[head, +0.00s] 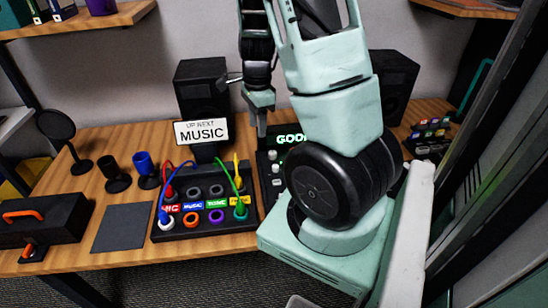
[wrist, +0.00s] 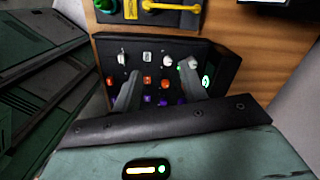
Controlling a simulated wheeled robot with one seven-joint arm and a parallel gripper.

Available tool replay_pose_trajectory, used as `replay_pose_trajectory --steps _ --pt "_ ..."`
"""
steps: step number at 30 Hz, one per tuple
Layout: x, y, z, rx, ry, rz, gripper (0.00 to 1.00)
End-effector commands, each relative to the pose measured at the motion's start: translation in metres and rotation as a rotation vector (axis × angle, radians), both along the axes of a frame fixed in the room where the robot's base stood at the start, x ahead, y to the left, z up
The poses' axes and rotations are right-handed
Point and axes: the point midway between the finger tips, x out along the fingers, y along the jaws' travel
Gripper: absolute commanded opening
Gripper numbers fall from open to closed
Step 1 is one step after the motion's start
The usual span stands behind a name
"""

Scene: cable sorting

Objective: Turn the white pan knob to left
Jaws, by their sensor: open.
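A black mixer panel (head: 265,195) stands on the desk, partly hidden by my arm in the head view. White knobs (head: 273,168) show on it. In the wrist view, the panel (wrist: 222,65) carries a white knob (wrist: 122,59) at the left, another white knob (wrist: 167,59) near the middle and one partly behind the right finger. I cannot tell which is the pan knob. My gripper (head: 262,112) is above the back of the panel. In the wrist view its two fingers (wrist: 160,80) are apart over the panel, with nothing held between them.
A patch box (head: 205,228) with colored cables sits left of the panel. A sign reading MUSIC (head: 201,132) stands behind it. Speakers (head: 200,85) stand at the back. A blue cup (head: 146,165) and a dark case (head: 40,222) are farther left.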

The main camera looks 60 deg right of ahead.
Motion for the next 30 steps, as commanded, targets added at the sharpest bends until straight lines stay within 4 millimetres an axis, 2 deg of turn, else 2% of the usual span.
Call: replay_pose_trajectory --steps 1,3,6,11,24,30 --pt "-0.013 -0.023 0.000 -0.014 0.013 -0.118 0.43" --pt "-0.026 -0.041 -0.002 -0.027 0.022 -0.225 0.43" --pt "-0.033 -0.052 -0.007 -0.036 0.028 -0.292 0.43" --pt "-0.034 -0.052 -0.028 -0.034 0.030 -0.300 0.43" --pt "-0.034 -0.051 -0.119 -0.034 0.029 -0.294 0.43" --pt "-0.034 -0.051 -0.154 -0.033 0.028 -0.294 0.43"
